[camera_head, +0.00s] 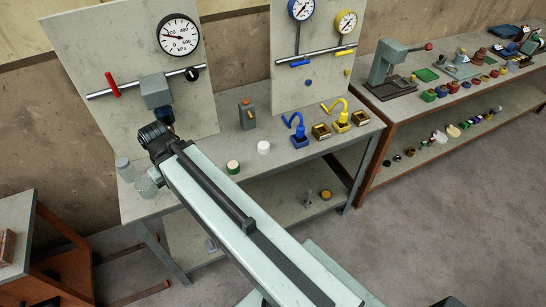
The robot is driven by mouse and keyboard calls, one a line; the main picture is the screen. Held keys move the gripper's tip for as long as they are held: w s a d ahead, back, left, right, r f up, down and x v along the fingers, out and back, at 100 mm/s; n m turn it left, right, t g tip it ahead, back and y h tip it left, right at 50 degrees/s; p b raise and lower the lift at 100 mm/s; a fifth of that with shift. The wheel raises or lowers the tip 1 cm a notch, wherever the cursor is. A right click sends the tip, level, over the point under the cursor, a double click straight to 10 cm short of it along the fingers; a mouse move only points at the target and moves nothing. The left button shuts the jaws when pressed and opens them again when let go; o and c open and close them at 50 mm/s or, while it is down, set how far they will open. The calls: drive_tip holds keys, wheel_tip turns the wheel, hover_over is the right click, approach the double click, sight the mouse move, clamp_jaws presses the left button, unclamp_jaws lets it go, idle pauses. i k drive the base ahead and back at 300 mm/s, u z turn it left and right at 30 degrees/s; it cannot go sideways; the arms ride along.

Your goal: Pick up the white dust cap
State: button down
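A small white cylindrical cap (263,147), which looks like the white dust cap, stands on the grey workbench (209,180). A green cap with a cream top (233,167) stands just left of it and nearer to me. My arm reaches from the lower right up to the bench's left part. Its dark end joint (156,138) is left of the white cap and clearly apart from it. My gripper's fingers cannot be made out, so whether they are open or shut does not show.
A gauge panel (70,45) with a red-handled pipe rises behind my arm's end. A grey box (247,115), a blue hooked fitting (295,126) and a yellow hooked fitting (341,115) stand behind and right of the cap. A pale jar (125,169) stands at the left.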

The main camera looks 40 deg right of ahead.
sight(264, 146)
drive_tip(key=k, duration=0.2)
drive_tip(key=z, duration=0.6)
drive_tip(key=i, duration=0.5)
drive_tip(key=z, duration=0.5)
drive_tip(key=k, duration=1.3)
drive_tip(key=u, duration=0.2)
drive_tip(key=i, duration=0.55)
drive_tip(key=u, duration=0.9)
drive_tip(key=i, duration=1.1)
drive_tip(key=u, duration=0.1)
